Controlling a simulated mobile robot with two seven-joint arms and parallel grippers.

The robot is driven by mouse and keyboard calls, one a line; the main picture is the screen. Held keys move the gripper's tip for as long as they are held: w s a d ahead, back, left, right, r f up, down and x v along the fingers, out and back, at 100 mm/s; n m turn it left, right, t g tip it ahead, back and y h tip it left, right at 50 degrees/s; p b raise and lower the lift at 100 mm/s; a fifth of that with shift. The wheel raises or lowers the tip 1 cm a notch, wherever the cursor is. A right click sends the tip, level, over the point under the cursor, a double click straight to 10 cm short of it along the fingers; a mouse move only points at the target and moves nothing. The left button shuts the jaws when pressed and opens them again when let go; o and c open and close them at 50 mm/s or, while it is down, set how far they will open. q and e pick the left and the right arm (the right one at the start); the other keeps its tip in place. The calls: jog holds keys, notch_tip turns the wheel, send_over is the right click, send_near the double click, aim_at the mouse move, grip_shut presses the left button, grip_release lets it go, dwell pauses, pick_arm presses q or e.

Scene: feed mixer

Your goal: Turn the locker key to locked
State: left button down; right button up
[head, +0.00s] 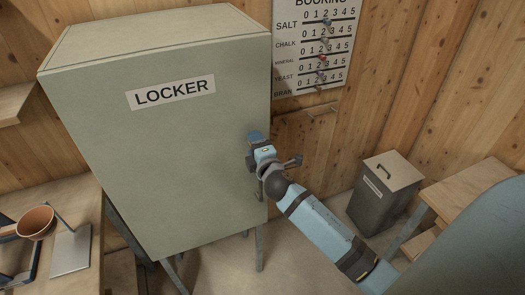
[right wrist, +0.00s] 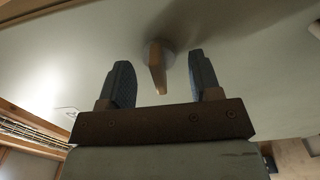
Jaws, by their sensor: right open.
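The grey-green locker (head: 165,150) stands upright with its door shut and a LOCKER label (head: 170,92) on the front. My right gripper (head: 256,140) is at the right side of the locker's front and hides the key in the head view. In the right wrist view, the key (right wrist: 157,70) is a brown tab on a round boss on the door, pointing down in the picture. My right gripper (right wrist: 160,82) is open, with one finger on each side of the key. Gaps show between the key and both fingers. My left gripper is not in view.
A booking board (head: 315,45) with sliding beads hangs on the wall right of the locker. A dark lidded bin (head: 383,195) stands on the floor at right. A table (head: 85,205) at lower left holds a brown cup (head: 36,222) and a grey plate (head: 71,252).

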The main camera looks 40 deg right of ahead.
jog(key=b+v, duration=0.3)
jog(key=v, duration=1)
jog(key=shift+a, duration=0.1)
jog(key=s+a+f+m+g+y, duration=0.2)
jog(key=s+a+f+m, duration=0.2)
jog(key=f, duration=0.4)
jog(key=s+a+f+m+g+y, duration=0.2)
jog(key=s+a+f+m, duration=0.2)
jog(key=f, duration=0.3)
jog(key=s+a+f+m+g+y, duration=0.2)
jog(key=s+a+f+m+y, duration=0.1)
jog(key=f, duration=0.5)
jog(key=s+a+m, duration=0.1)
jog(key=s+a, duration=0.1)
jog(key=s, duration=0.1)
jog(key=shift+s+a+f+g, duration=0.15)
jog(key=shift+a+f+g, duration=0.1)
jog(key=shift+f+g, duration=0.1)
